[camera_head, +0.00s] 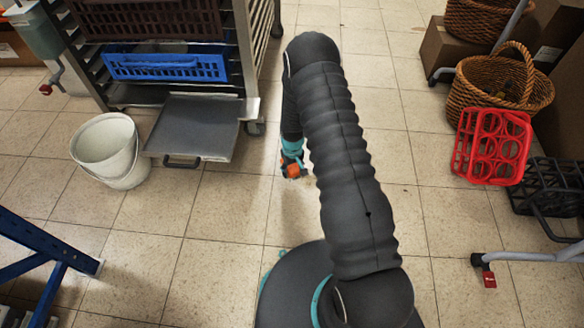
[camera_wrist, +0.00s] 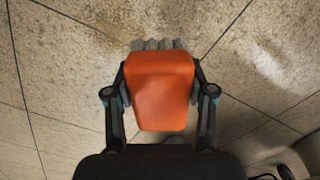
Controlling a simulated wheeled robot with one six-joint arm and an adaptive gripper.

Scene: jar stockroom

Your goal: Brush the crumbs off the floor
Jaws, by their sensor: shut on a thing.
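My gripper (camera_wrist: 160,82) is shut on an orange brush (camera_wrist: 160,98), with one finger on each side of it. Grey bristles (camera_wrist: 158,44) show along the brush's far edge. In the head view the brush (camera_head: 293,171) is a small orange patch at the end of my arm, low over the tiled floor (camera_head: 232,205). I cannot tell whether the bristles touch the floor. A faint brownish patch (camera_wrist: 190,14) shows on the floor beyond the bristles in the wrist view. Separate crumbs cannot be made out. My arm hides part of the floor in the head view.
A rack with a blue crate (camera_head: 165,67) and a pulled-out grey tray (camera_head: 193,127) stands at left, with a white bucket (camera_head: 108,150) beside it. At right are a wicker basket (camera_head: 500,85), a red bottle carrier (camera_head: 490,146) and a black crate (camera_head: 547,187). Floor between is clear.

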